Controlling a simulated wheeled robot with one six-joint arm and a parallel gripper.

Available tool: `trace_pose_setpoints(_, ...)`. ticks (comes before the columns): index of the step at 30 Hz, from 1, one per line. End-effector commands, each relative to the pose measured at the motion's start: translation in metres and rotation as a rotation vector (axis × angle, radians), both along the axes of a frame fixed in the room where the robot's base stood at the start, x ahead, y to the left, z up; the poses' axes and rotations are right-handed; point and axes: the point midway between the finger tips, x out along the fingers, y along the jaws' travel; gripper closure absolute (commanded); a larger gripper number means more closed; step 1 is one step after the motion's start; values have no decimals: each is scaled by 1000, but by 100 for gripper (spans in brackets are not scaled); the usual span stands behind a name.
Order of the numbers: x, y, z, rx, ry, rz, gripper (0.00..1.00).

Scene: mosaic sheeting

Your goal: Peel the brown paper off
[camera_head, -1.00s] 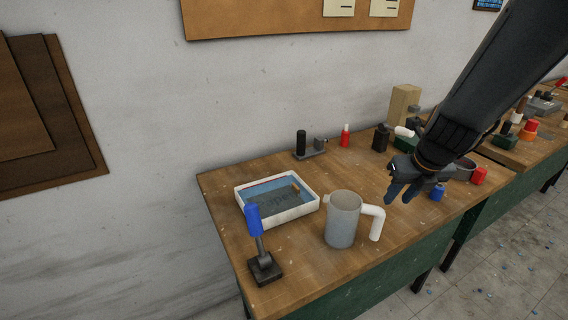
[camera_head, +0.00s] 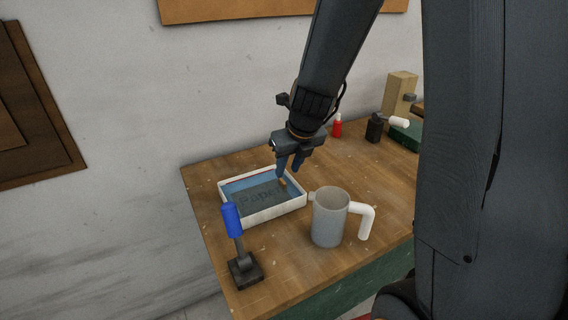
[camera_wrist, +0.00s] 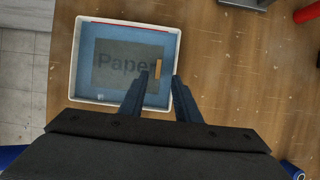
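A white tray (camera_head: 262,217) with a blue inside stands on the wooden bench; it also shows in the wrist view (camera_wrist: 76,60). In it lies a dark grey-brown sheet printed "Paper" (camera_wrist: 112,73). A small tan-brown tab (camera_wrist: 159,68) is at the sheet's right edge. My gripper (camera_wrist: 157,80) is over the tray's right part, its two blue fingers apart with nothing seen between them. The tab is just beyond the fingertips in the wrist view. In the head view the fingertips (camera_head: 288,172) are close to the tab; I cannot tell whether they touch it.
A grey jug (camera_head: 329,222) with a white handle stands right of the tray. A blue-handled tool (camera_head: 232,222) on a dark base stands in front. A red bottle (camera_head: 337,127) and a black item (camera_head: 375,128) are behind.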

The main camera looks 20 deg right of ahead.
Motion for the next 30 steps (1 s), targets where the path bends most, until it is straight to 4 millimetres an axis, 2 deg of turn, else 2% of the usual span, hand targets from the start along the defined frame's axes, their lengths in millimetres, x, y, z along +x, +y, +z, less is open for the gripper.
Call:
trace_pose_setpoints(3, 7, 4, -21, 1, 4, 4, 70)
trace_pose_setpoints(10, 18, 7, -47, 1, 2, 5, 70)
trace_pose_setpoints(15, 22, 7, -56, 0, 1, 4, 70)
trace_pose_setpoints(23, 22, 6, -56, 0, 1, 3, 70)
trace_pose_setpoints(24, 22, 6, -56, 0, 1, 3, 72)
trace_pose_setpoints(29, 22, 6, -56, 0, 1, 2, 99)
trace_pose_setpoints(30, 22, 6, -56, 0, 1, 2, 100)
